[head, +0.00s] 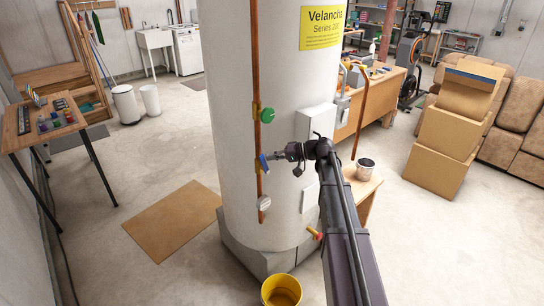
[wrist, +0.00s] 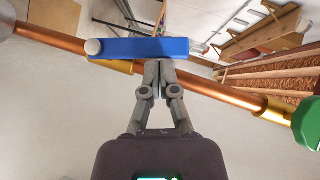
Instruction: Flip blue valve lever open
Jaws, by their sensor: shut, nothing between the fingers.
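The blue valve lever (head: 263,163) is on the vertical copper pipe (head: 257,85) at the front of the white tank (head: 225,100). In the wrist view the blue lever (wrist: 140,48) lies nearly along the copper pipe, which crosses the picture at a slant. My gripper (head: 271,157) reaches in from the right, with its fingertips at the lever. In the wrist view my gripper (wrist: 158,68) is shut, its fingertips just below the lever's lower edge near its right part. I cannot tell whether they touch it. Nothing is held between the fingers.
A green knob (head: 267,115) is above the lever and a round grey-white knob (head: 264,203) below it on the same pipe. A red-handled valve (head: 315,233) is low on the tank. A yellow bucket (head: 281,290) stands in front.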

